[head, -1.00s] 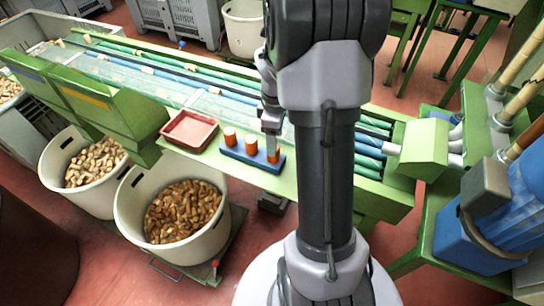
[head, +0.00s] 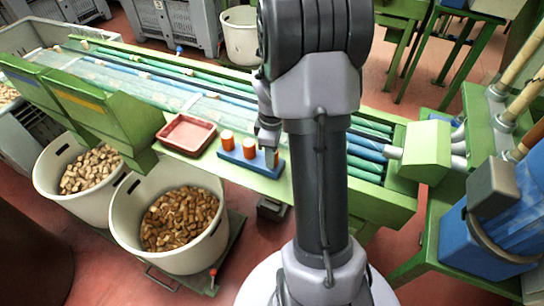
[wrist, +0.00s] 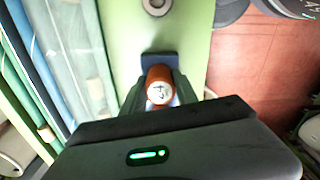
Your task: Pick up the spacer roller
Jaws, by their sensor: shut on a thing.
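A blue rack (head: 237,158) on the green bench holds orange rollers with pale tops. Two rollers, at the left (head: 227,140) and middle (head: 249,148), stand clear of my gripper. My gripper (head: 270,146) is at the rack's right end, shut on the right-hand orange spacer roller (head: 271,158). In the wrist view this roller (wrist: 159,86) shows its pale, marked end between the fingers, with blue rack behind it. The fingers are partly hidden by the dark gripper body. I cannot tell whether the roller is clear of the rack.
A red tray (head: 187,134) lies left of the rack. Blue and green conveyor lanes (head: 190,82) run behind it. Bins of corks (head: 180,218) stand below the bench's front edge. A pale ring (wrist: 155,5) is on the green surface in the wrist view.

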